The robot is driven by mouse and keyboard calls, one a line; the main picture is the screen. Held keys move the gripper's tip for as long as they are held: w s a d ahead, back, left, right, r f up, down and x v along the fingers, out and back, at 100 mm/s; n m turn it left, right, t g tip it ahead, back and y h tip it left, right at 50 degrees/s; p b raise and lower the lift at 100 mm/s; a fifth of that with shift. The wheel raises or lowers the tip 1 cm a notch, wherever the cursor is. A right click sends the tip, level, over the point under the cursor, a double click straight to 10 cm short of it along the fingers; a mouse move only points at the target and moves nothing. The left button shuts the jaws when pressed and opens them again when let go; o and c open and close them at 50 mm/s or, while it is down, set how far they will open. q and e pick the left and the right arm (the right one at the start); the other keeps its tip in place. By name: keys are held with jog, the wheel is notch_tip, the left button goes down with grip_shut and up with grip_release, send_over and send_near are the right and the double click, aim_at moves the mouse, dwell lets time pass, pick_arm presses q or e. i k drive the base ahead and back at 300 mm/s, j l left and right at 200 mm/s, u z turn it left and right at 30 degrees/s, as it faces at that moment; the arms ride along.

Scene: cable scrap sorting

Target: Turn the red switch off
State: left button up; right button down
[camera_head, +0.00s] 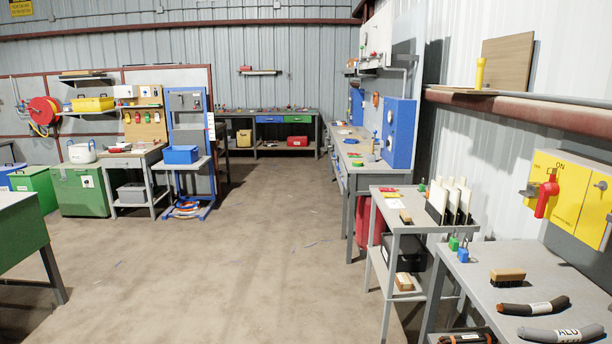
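The red switch (546,197) is a red lever handle on the front of a yellow box (571,186) on the right wall. The lever looks close to vertical, with its thick end downward. Neither of my grippers shows in the head view.
Below the box, a grey bench (487,268) holds a brush (507,277), cable pieces (533,308) and small padlock-like items. A shelf cart (398,228) stands left of it. A green table edge (20,240) is at the left. The middle floor (240,255) is clear.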

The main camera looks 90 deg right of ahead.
aim_at(551, 189)
jog(key=z, duration=4.1)
jog(key=i+j+u, duration=0.15)
jog(key=i+j, duration=0.15)
jog(key=i, duration=0.15)
